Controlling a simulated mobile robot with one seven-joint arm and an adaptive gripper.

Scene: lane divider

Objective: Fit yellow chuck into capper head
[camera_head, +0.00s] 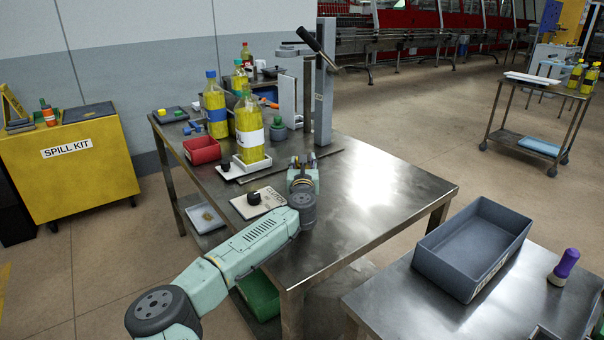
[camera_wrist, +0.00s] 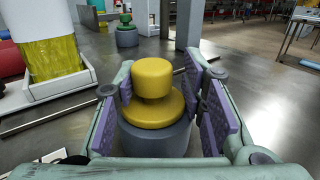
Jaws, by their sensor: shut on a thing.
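The yellow chuck (camera_wrist: 152,95), a yellow knob and flange above a grey round base, stands upright between the purple pads of my gripper (camera_wrist: 172,105) in the wrist view. My gripper is shut on it. In the head view my gripper (camera_head: 303,163) is low over the metal table, in front of the capper stand, and mostly hides the chuck. The capper (camera_head: 324,85) has a tall grey column, a black-handled lever and a head arm (camera_head: 292,50) reaching left. The underside of the head is not clear. Its column shows in the wrist view (camera_wrist: 189,25).
A green chuck (camera_head: 278,131) stands beside the capper base. Yellow bottles (camera_head: 249,135), a red bin (camera_head: 202,150) and a white card with a black knob (camera_head: 257,201) are to the left. The table's right side (camera_head: 390,185) is clear. A grey bin (camera_head: 474,247) is on the near-right table.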

